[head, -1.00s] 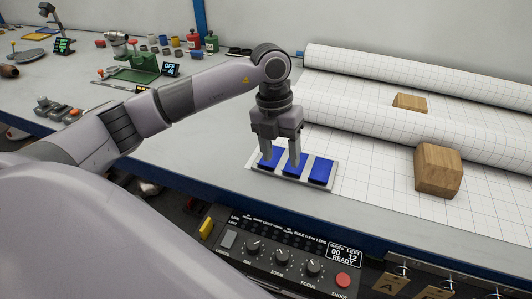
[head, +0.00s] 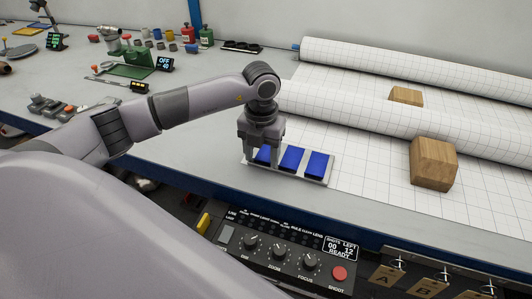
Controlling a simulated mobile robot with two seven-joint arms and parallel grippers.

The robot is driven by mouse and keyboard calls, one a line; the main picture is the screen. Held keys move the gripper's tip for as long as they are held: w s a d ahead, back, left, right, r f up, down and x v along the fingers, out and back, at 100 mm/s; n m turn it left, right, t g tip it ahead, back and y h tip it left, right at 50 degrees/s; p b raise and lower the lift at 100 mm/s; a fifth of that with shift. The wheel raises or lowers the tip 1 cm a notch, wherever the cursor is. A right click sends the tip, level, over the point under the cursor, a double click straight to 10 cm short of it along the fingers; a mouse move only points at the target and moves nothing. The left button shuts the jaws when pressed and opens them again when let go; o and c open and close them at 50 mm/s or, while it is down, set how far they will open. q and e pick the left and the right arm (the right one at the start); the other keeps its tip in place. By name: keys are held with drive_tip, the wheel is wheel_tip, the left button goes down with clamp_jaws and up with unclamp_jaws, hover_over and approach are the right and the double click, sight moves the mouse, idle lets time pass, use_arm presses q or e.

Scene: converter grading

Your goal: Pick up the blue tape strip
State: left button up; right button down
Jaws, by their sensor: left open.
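Three blue tape strips lie side by side on a pale grey holder (head: 329,177) near the table's front edge. The middle blue tape strip (head: 292,159) and the right blue tape strip (head: 317,165) are in clear view. The left blue tape strip (head: 264,154) is partly hidden by my left gripper (head: 263,163). That gripper points down with its fingers open around or just in front of the left strip; I cannot tell whether they touch it. My right gripper is not in view.
Gridded paper (head: 365,180) with two rolled parts covers the right side, with wooden blocks (head: 433,163) and (head: 406,96) on it. A control panel (head: 285,255) sits below the front edge. Small tools and bottles stand at the back left.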

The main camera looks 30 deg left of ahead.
sight(262, 158)
use_arm(q)
drive_tip(key=c, duration=0.6)
drive_tip(key=shift+r, duration=0.15)
wheel_tip(262, 158, up, 20)
drive_tip(key=p, duration=0.1)
